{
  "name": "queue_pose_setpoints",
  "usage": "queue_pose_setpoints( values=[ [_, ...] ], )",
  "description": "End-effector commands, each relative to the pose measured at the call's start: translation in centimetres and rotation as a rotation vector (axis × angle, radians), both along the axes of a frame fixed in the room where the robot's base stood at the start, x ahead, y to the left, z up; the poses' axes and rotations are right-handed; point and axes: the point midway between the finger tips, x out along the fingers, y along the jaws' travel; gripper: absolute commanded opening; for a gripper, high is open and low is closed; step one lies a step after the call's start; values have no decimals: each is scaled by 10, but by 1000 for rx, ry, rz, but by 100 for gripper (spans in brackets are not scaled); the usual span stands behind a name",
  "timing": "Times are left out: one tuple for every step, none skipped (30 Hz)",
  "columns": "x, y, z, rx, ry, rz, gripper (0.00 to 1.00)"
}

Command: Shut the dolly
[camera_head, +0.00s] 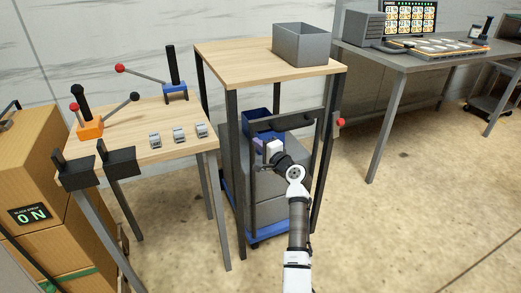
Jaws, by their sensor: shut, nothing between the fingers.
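The dolly has a blue base (262,238) low under the tall wooden-topped table, with grey crates (268,212) stacked on it. A black bar frame (252,178) stands upright at the table's front, before the crates. A red knob (340,121) sits at its right side. I cannot tell whether this frame is latched. My gripper (268,147) is shut and empty, at the upper part of the frame opening. My arm hides part of the crates and frame. I cannot tell whether the gripper touches the frame.
A grey bin (302,44) stands on the tall table (235,52). A lower table (140,115) at left holds lever devices and small grey parts. A desk (410,60) with a screen is at right. Floor at right (420,210) is clear.

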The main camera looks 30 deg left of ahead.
Motion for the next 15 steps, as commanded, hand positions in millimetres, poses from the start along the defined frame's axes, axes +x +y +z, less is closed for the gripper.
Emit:
queue_pose_setpoints(
  values=[
    [1,2,-2,-2,1,1,0],
    [2,3,-2,-2,1,1,0],
    [2,3,-2,-2,1,1,0],
    [3,4,-2,-2,1,0,0],
    [3,4,-1,-2,1,0,0],
    [3,5,-1,-1,0,-1,0],
    [4,5,-1,-1,0,-1,0],
    [4,5,0,-1,0,-2,0],
    [4,6,0,0,-1,-2,0],
    [4,6,1,0,-1,-3,0],
    [4,6,1,0,-1,-3,0],
    [5,6,1,0,-2,-4,0],
    [5,6,1,0,-2,-3,0],
    [5,6,2,0,-2,-3,0],
    [5,6,2,0,-3,-3,0]
  ],
)
